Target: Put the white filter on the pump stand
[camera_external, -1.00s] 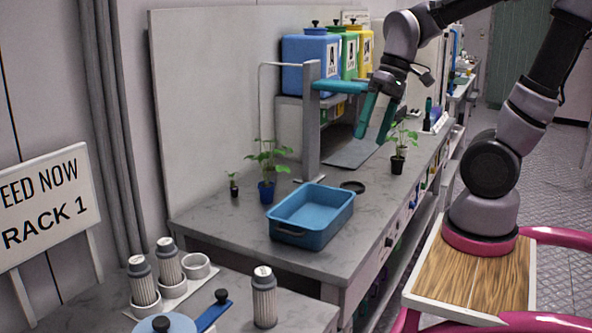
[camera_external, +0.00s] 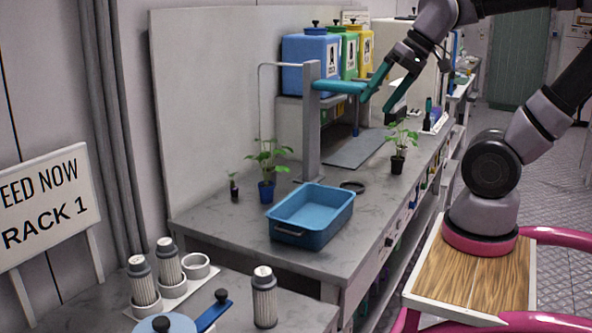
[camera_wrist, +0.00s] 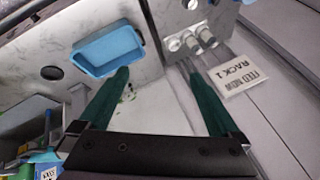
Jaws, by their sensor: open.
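Pleated pale filters with dark caps are at the lower left of the external view. Two of them (camera_external: 143,282) (camera_external: 168,262) stand upright in a white holder of cups (camera_external: 175,289), whose third cup is empty. Another filter (camera_external: 264,298) stands alone on the near bench to the right. I cannot tell which one is the white filter, or for sure which thing is the pump stand. My gripper (camera_external: 375,105) is open and empty, high above the far bench, well away from the filters. In the wrist view, the filters and holder (camera_wrist: 190,42) look small, beyond the spread fingers.
A blue tray (camera_external: 311,215) sits on the bench, with a dark ring (camera_external: 352,186) behind it. Potted plants (camera_external: 267,165) (camera_external: 399,145) stand nearby. A sign (camera_external: 45,208) stands left.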

